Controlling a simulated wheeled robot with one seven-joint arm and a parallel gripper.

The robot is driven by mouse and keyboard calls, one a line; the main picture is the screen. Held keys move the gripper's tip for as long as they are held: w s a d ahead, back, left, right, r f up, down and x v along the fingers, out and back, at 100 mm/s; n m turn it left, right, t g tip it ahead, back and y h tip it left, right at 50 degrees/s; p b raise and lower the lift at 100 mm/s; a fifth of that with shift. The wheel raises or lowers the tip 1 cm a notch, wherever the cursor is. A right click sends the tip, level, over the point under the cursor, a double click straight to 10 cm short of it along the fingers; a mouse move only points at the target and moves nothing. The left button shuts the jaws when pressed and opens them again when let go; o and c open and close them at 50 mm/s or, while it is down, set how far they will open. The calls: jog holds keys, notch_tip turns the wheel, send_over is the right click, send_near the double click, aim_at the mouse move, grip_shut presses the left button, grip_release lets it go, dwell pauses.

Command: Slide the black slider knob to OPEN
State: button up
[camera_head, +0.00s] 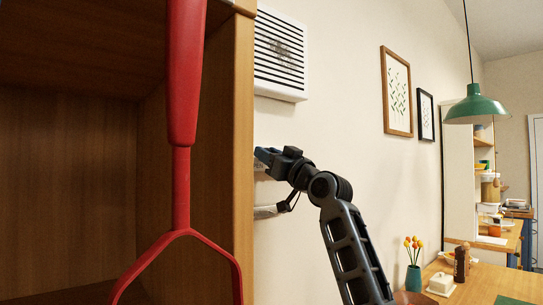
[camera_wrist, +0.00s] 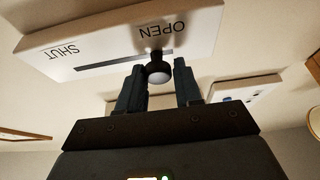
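The black slider knob (camera_wrist: 157,59) is at the OPEN end of the slot in a white plate (camera_wrist: 200,32), in the wrist view. The plate appears upside down, with SHUT at the left and OPEN at the right. The knob's round end catches light. My gripper (camera_wrist: 159,66) has its two fingers on either side of the knob, with a visible gap on the right; contact on the left is unclear. In the head view my gripper (camera_head: 264,155) is at the wall beside the cabinet edge, and the knob cannot be made out.
A wooden cabinet (camera_head: 244,120) and a red handled tool (camera_head: 182,80) fill the left of the head view. A white vent (camera_head: 281,55) is on the wall above my gripper. Another white wall fixture (camera_wrist: 245,88) is near the right finger. Framed pictures (camera_head: 396,92) hang farther right.

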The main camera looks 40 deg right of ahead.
jog(key=o, duration=0.4)
jog(key=shift+a, duration=0.2)
jog(key=b+v, duration=0.2)
jog(key=v, duration=0.6)
dwell(0.4)
